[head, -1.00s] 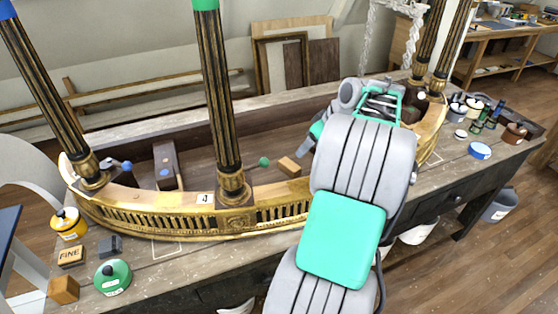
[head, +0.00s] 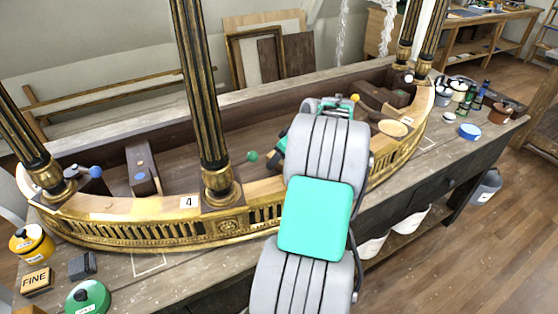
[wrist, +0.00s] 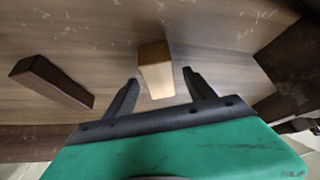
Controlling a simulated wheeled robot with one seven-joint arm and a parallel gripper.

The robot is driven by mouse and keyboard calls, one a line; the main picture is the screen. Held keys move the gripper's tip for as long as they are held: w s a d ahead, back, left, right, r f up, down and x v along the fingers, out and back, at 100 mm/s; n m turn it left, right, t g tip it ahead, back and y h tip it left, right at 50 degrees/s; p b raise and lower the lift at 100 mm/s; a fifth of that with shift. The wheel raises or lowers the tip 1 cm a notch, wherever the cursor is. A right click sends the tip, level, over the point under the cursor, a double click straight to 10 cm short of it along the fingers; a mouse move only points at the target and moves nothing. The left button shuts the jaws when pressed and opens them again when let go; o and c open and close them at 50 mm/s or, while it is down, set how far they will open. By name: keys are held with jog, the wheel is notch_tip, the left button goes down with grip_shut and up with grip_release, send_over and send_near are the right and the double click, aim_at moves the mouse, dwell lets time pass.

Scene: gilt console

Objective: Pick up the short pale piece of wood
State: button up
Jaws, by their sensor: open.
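The short pale piece of wood (wrist: 155,62) lies on the brown wooden floor of the console in the wrist view. My gripper (wrist: 160,80) is open, with one dark finger on each side of the piece's near end. I see clear gaps between the fingers and the wood, and nothing is held. I cannot tell how far above the floor the fingertips are. In the head view my arm hides the pale piece and most of my gripper.
A dark wooden block (wrist: 52,82) lies left of the pale piece. A green knob (head: 252,156) stands left of my arm, inside the gilt rim (head: 115,230). A black-and-gold column (head: 203,95) rises nearby. The floor beyond the pale piece looks clear.

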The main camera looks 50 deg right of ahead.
jog(key=shift+w+f, duration=0.2)
jog(key=shift+f, duration=0.2)
jog(key=shift+c, duration=0.4)
grip_shut()
